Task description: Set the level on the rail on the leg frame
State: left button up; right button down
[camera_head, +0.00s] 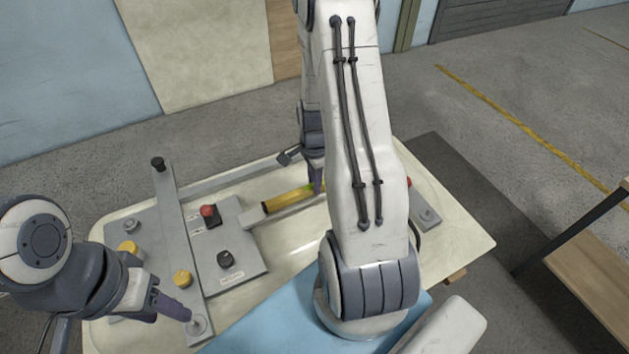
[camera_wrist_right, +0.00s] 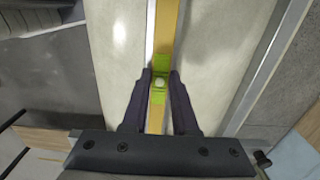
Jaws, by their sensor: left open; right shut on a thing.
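The level is a yellow bar with a green section, in the head view (camera_head: 285,201) lying roughly left to right over the pale tub shell. In the right wrist view the level (camera_wrist_right: 163,35) runs lengthwise between my fingers, the green vial part at the fingertips. My right gripper (camera_wrist_right: 160,78) is shut on it; in the head view it is largely hidden behind my right arm. The leg frame shows as grey bars and plates (camera_head: 182,240) on the shell. Whether the level touches a rail, I cannot tell. My left gripper (camera_head: 187,315) is open at the frame's near left end.
A light blue surface (camera_head: 262,322) lies at the front. A wooden table (camera_head: 598,262) stands at the right.

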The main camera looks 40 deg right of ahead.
jog(key=c, duration=0.7)
grip_release()
notch_tip(320, 180, up, 12)
jog(key=b, duration=0.1)
jog(key=s+a+r+n, duration=0.1)
jog(key=a+r+n, duration=0.2)
jog(key=a+n, duration=0.55)
jog(key=s+a+r+n, duration=0.15)
jog(key=a+n, duration=0.35)
jog(key=a, duration=0.6)
jog(key=shift+s+a+r+n+y, duration=0.15)
jog(key=shift+s+a+r+n, duration=0.3)
jog(key=shift+s+a+n, duration=1.7)
jog(key=shift+s+a+r+n+y, duration=0.2)
jog(key=shift+s+a+r+n, duration=0.3)
jog(key=shift+s+a+n, duration=1.65)
jog(key=shift+s+a+r+n+y, duration=0.15)
jog(key=shift+s+a+r+n, duration=0.3)
jog(key=shift+s+a+n, duration=1.7)
